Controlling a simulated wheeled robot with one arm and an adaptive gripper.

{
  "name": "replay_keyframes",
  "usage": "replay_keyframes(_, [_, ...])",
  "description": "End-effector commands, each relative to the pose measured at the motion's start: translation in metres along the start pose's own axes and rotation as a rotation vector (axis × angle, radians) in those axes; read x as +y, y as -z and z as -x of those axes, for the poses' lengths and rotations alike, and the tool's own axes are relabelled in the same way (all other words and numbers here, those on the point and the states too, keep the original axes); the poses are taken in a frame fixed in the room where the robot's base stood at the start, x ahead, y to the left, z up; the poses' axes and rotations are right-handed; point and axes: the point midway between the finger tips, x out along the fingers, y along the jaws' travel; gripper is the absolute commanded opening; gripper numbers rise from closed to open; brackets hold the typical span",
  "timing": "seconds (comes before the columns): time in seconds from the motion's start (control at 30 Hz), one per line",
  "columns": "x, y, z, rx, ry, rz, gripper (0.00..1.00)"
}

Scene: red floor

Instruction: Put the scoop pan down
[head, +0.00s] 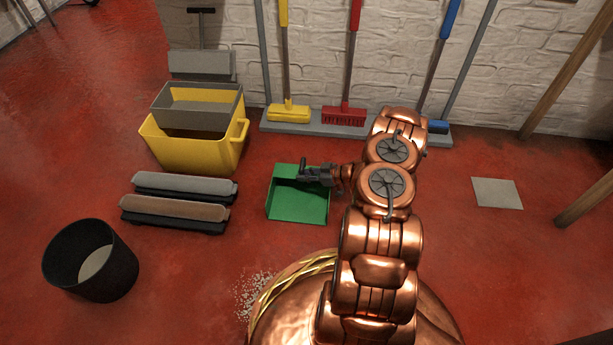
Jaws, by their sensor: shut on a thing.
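The scoop pan (298,204) is a green, shallow, open-fronted pan in the middle of the head view. My gripper (306,174) is at its back edge, shut on the pan there. The fingers and the arm's end cover part of the pan's back right corner. The pan's open side faces the front of the picture. From this view I cannot tell whether the pan touches the floor or hangs just above it.
A yellow bucket (195,152) and two long brush heads (175,208) lie left of the pan. A black bin (92,262) stands at the lower left. Brooms (343,115) stand on a grey rack at the wall. Pale crumbs (250,292) lie near my base. A grey square (497,193) lies at right.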

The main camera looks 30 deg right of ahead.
Motion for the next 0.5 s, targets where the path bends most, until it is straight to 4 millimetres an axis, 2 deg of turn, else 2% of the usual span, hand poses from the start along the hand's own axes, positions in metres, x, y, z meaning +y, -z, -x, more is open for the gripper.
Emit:
replay_keyframes(0.23, [-0.0001, -0.0008, -0.0002, 0.0, 0.0, -0.001, 0.0])
replay_keyframes(0.27, [-0.0001, -0.0015, -0.0005, 0.0, 0.0, -0.001, 0.19])
replay_keyframes(0.5, [0.0, -0.0016, -0.0005, 0.0, 0.0, 0.0, 0.42])
